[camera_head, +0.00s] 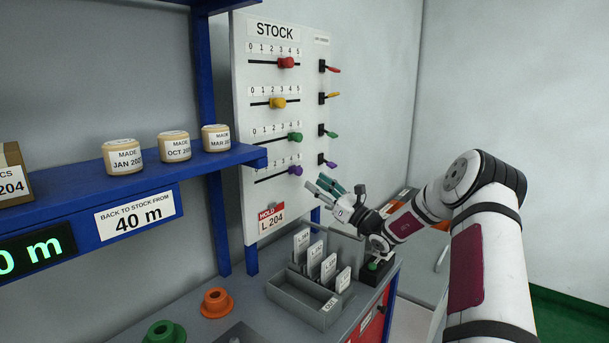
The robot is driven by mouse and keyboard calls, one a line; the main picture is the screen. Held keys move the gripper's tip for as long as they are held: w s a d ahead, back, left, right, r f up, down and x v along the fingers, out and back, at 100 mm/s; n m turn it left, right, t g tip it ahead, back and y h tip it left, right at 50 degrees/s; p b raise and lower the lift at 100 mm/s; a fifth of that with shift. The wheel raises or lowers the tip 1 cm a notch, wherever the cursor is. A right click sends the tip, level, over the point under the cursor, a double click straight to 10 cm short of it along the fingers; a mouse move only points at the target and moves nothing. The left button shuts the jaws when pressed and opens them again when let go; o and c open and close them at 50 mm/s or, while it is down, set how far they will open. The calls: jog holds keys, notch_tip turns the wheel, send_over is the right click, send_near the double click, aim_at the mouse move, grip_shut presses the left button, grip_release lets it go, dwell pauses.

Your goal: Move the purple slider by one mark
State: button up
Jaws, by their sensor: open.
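The purple slider (295,170) sits on the lowest slot of the white STOCK board (240,120), toward the right end of its scale. The exact mark is too small to read, and the scale's left end is close to the blue shelf's end. My gripper (317,183) is open, with its teal fingers pointing up and left, just below and to the right of the purple slider in the picture. Nothing shows between its fingers. I cannot tell its distance from the board, but the slider appears apart from the fingers.
Red (286,62), yellow (278,102) and green (295,137) sliders sit above. Small coloured levers line the board's right side, a purple lever (328,163) lowest. A grey card tray (300,300) stands below.

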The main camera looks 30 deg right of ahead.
aim_at(300, 172)
jog(key=x, duration=0.6)
jog(key=shift+a, duration=0.1)
grip_shut()
